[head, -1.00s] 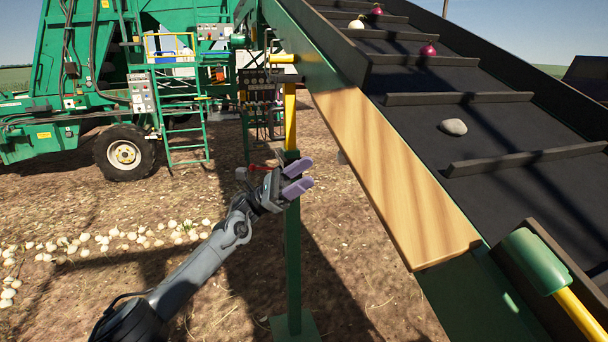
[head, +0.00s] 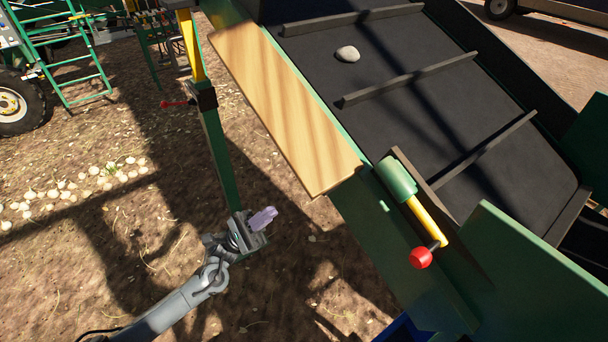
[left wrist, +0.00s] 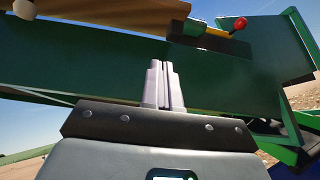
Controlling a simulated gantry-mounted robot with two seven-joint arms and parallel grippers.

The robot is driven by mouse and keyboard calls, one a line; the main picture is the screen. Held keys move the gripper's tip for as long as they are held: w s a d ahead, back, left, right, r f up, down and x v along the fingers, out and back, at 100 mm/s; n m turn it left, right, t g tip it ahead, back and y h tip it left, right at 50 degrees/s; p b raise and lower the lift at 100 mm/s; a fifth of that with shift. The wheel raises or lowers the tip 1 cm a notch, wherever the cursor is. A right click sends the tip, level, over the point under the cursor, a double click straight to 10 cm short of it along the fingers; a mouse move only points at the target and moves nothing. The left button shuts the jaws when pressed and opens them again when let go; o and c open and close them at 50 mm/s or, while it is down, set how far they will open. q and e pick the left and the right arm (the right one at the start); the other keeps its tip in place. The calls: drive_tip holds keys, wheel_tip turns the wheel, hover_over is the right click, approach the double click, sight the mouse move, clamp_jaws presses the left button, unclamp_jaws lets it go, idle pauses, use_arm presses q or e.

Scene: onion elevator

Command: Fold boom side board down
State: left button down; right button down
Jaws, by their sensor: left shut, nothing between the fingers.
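The boom side board (head: 285,110) is a light wooden plank lying along the near side of the green boom in the head view. Its underside edge also shows at the top of the left wrist view (left wrist: 125,10). My left gripper (head: 264,217) is shut and empty, below and left of the board's lower end, apart from it. In the left wrist view its fingers (left wrist: 164,85) point up in front of the green boom side (left wrist: 80,55). A yellow lever with a red knob (head: 421,257) sits in a green sleeve (head: 397,178) beyond the board's lower end. My right gripper is out of view.
A green post with a yellow upper part (head: 214,140) and a red-knobbed handle (head: 172,104) stands near my left gripper. Onions (head: 75,188) lie on the soil at left. Open room lies below the board.

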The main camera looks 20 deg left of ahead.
use_arm(q)
drive_tip(key=s+t, duration=0.1)
drive_tip(key=s, duration=0.1)
drive_tip(key=p, duration=0.7)
approach(303, 185)
drive_tip(key=shift+w+d+r, duration=1.55)
drive_tip(key=shift+d+r, duration=0.3)
drive_tip(key=shift+d, duration=0.2)
drive_tip(key=shift+n, duration=0.3)
drive_tip(key=shift+s+d+r+b, duration=0.1)
drive_tip(key=shift+s+r+b, duration=0.15)
drive_tip(key=shift+r, duration=0.4)
drive_tip(key=shift+s+d+r+b, duration=0.15)
drive_tip(key=shift+s+r, duration=0.2)
drive_tip(key=shift+r, duration=0.3)
drive_tip(key=shift+a+f, duration=0.1)
drive_tip(key=shift+f, duration=0.05)
